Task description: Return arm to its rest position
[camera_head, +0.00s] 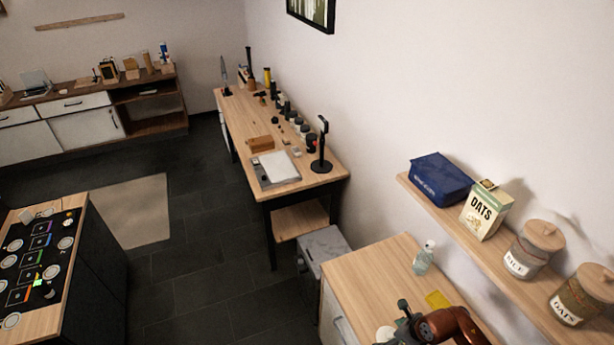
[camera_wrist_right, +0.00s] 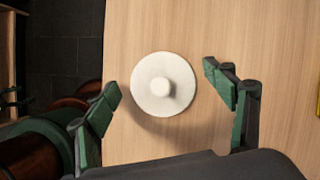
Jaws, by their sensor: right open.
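My right gripper (camera_head: 398,322) is at the bottom of the head view, at the end of a copper-coloured arm, over the wooden counter (camera_head: 365,272). In the right wrist view the right gripper (camera_wrist_right: 161,82) has its green fingers spread wide, with nothing held between them. A white round disc with a raised knob (camera_wrist_right: 164,88) lies on the wood below, framed between the fingers and apart from them. It shows partly beside the gripper in the head view (camera_head: 384,334). My left gripper is not in view.
A spray bottle (camera_head: 423,258) and a yellow item (camera_head: 438,300) are on the counter. A wall shelf (camera_head: 480,250) above holds a blue box (camera_head: 440,180), an oats carton (camera_head: 485,211) and two lidded jars.

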